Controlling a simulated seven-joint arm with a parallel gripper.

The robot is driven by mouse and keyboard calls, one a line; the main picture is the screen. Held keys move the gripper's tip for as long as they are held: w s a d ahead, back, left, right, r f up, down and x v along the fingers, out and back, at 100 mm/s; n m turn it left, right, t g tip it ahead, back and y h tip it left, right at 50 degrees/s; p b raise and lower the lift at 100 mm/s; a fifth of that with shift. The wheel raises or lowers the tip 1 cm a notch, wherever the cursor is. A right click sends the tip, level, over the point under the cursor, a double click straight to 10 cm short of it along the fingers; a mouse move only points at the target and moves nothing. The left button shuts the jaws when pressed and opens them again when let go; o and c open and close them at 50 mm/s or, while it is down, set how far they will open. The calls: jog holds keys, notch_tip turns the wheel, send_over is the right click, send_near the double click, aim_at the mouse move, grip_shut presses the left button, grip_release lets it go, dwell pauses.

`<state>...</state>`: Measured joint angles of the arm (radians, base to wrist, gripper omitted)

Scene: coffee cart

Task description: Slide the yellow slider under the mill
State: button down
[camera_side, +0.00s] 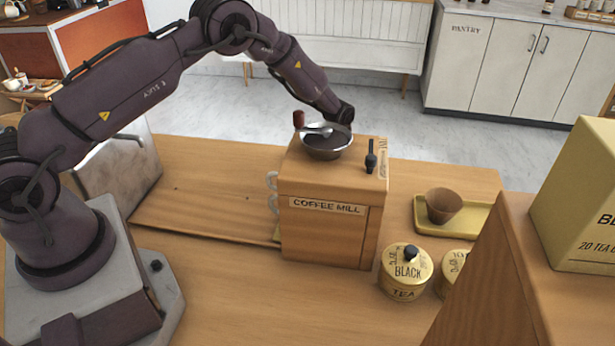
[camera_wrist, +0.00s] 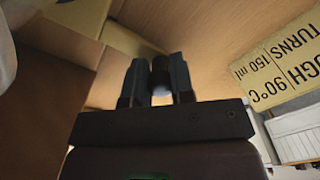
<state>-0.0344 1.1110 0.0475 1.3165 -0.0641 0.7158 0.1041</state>
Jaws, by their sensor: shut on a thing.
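The wooden coffee mill (camera_side: 315,235) stands in the middle of the counter in the side view, with a metal bowl and crank on top. My gripper is hidden behind the mill in that view. In the wrist view my gripper (camera_wrist: 158,85) is shut on a small dark round knob (camera_wrist: 160,72) in front of a wooden surface. What the knob belongs to I cannot tell. I cannot make out the yellow slider for sure.
A yellow tray (camera_side: 480,216) with a brown cup (camera_side: 443,206) stands right of the mill. A large wooden box blocks the lower right. Counter left of the mill is mostly clear. A yellow sign (camera_wrist: 282,75) shows in the wrist view.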

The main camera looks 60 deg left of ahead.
jog(key=shift+w+d, duration=1.45)
jog(key=shift+d, duration=0.05)
jog(key=shift+w+d, duration=0.1)
jog(key=c, duration=1)
grip_release()
jog(key=shift+s+a, duration=0.2)
jog(key=shift+a, duration=0.05)
jog(key=s+a, duration=1.2)
jog(key=a, duration=0.1)
jog(key=shift+s, duration=0.4)
notch_tip(320, 180, up, 13)
jog(key=shift+n, duration=0.8)
jog(key=s+d+r, duration=0.2)
jog(key=s+r, duration=0.1)
jog(key=s+d+r, duration=0.2)
jog(key=s+r, duration=0.1)
jog(key=s+d+r, duration=0.2)
jog(key=s+r, duration=0.1)
jog(key=shift+d+r, duration=0.1)
jog(key=shift+d, duration=0.1)
